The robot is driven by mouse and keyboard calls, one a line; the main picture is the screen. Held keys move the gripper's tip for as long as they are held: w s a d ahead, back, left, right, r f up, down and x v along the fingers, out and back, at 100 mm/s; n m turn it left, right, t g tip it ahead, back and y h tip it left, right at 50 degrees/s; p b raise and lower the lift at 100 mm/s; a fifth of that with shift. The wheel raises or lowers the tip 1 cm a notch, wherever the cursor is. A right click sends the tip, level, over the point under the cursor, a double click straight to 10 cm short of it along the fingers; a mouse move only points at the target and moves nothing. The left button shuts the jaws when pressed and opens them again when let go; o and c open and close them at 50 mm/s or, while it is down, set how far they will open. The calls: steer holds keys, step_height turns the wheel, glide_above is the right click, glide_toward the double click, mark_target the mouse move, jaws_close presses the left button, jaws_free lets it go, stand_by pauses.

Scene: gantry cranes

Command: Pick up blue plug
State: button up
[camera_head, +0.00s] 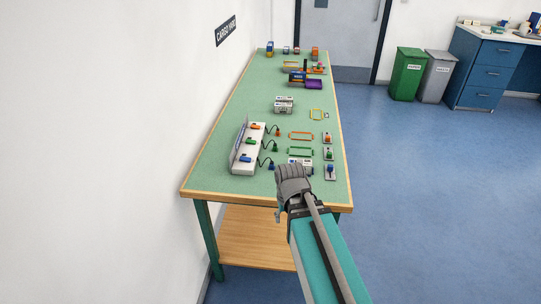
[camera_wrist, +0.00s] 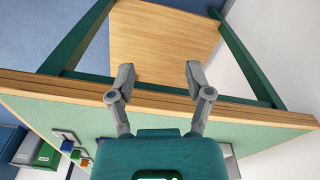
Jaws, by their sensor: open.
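A small blue plug (camera_head: 271,166) appears to lie on the green table top at the end of a dark cable, beside the white panel (camera_head: 244,160). Another blue piece (camera_head: 247,159) sits on that panel, and a third (camera_head: 330,169) stands on a small grey plate at the right; which is the plug is hard to tell at this size. My gripper (camera_head: 291,184) is above the near end of the table, nearer than these pieces. In the wrist view my gripper (camera_wrist: 158,75) is open and empty, its fingers apart over the table's wooden edge. A blue piece (camera_wrist: 67,146) shows at lower left.
The table (camera_head: 225,187) has a wooden rim and a lower shelf (camera_head: 255,240). Orange and green frames (camera_head: 301,136) lie beyond my gripper, with toy vehicles farther back. A white wall stands along the left side. Open blue floor (camera_head: 430,200) lies to the right.

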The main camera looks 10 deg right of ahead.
step_height(320, 180, up, 9)
steer(key=w+m+p, duration=0.1)
steer(key=w+p, duration=0.1)
steer(key=p, duration=0.6)
step_height(320, 180, up, 5)
steer(key=m+p, duration=0.5)
steer(key=m, duration=1.5)
glide_above(271, 162)
steer(key=shift+r+g, duration=0.1)
steer(key=shift+g, duration=0.2)
steer(key=shift+b, duration=0.3)
step_height(271, 162, down, 9)
steer(key=b, duration=0.8)
steer(key=shift+r, duration=0.15)
